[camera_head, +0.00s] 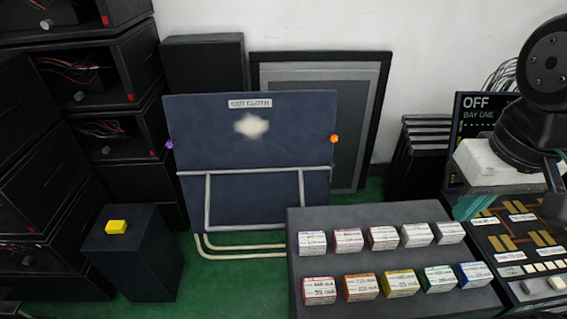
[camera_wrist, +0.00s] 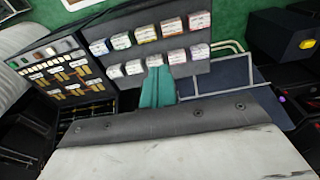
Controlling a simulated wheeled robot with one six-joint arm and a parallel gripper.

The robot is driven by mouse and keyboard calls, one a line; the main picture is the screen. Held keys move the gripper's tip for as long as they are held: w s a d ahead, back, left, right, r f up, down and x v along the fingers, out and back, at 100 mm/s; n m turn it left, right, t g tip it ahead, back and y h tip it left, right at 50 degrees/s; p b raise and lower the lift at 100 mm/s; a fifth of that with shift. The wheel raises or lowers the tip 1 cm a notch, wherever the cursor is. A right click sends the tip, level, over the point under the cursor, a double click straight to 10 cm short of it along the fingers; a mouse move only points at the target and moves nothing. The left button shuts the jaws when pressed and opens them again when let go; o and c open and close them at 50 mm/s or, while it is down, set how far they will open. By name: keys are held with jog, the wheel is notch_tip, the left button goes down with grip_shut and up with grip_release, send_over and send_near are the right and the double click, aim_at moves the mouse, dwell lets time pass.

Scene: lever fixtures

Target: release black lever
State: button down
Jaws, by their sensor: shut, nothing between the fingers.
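I cannot clearly pick out a black lever in either view. The control panel (camera_head: 520,240) at the right edge of the head view has gold strips, white labels and small light and dark switches, and my arm partly covers it. It also shows in the wrist view (camera_wrist: 62,72) at the upper left. My gripper (camera_wrist: 157,72) shows as teal fingers in the middle of the wrist view, shut and empty. The fingers appear in front of the grey rack of labelled boxes, apart from the panel in that picture.
A dark rack (camera_head: 400,265) holds several coloured labelled boxes. A black pedestal (camera_head: 130,265) with a yellow block (camera_head: 116,227) stands left. Black cabinets (camera_head: 110,80) line the left side. Green floor shows between them.

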jog(key=shift+w+a, duration=0.35)
jog(key=shift+w, duration=0.05)
jog(key=w+a+f+t+h, duration=0.1)
jog(key=w+f+h, duration=0.15)
jog(key=w, duration=1.65)
jog(key=w+f+t+h, duration=0.15)
jog(key=w+f, duration=0.25)
jog(key=w, duration=1.5)
jog(key=w+a+f, duration=0.3)
jog(key=w+f, duration=0.3)
jog(key=f, duration=0.4)
jog(key=w+a+f+n, duration=0.1)
jog(key=w+a+f, duration=0.3)
jog(key=w+f, duration=0.3)
jog(key=w+a+f+n+t, duration=0.1)
jog(key=w+a+f, duration=0.2)
jog(key=f, duration=1.1)
jog(key=w, duration=0.3)
jog(key=shift+w+a+f, duration=0.15)
jog(key=shift+a+f, duration=0.05)
jog(key=shift+a, duration=0.05)
